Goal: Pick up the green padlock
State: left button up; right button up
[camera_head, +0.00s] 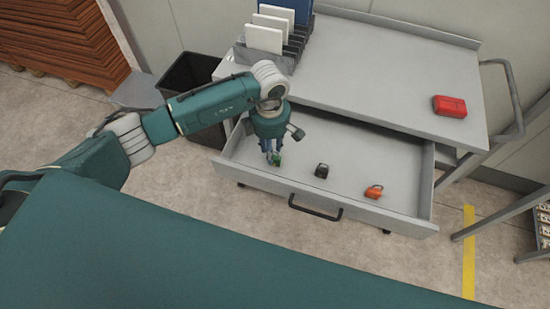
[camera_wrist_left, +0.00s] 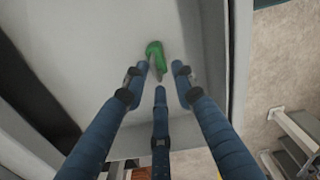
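The green padlock (camera_head: 276,160) lies in the open drawer (camera_head: 238,170) of the grey cart, toward its left side. My left gripper (camera_head: 270,152) points down into the drawer right at the padlock and partly hides it. In the left wrist view, the padlock (camera_wrist_left: 154,48) lies just beyond the blue fingertips (camera_wrist_left: 161,73), with its grey shackle reaching between them. The fingers are spread apart, with visible gaps around the shackle, so the gripper looks open. Whether a fingertip touches the padlock is unclear. My right gripper is not in view.
A black padlock (camera_head: 321,170) and an orange padlock (camera_head: 373,191) lie to the right in the same drawer. A red box (camera_head: 449,106) sits on the cart top (camera_head: 370,80). The drawer has raised walls and a dark front handle (camera_head: 315,208). A black bin (camera_head: 190,75) stands left.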

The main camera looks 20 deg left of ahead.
pick_arm(q)
grip_shut()
jog(key=shift+r, duration=0.15)
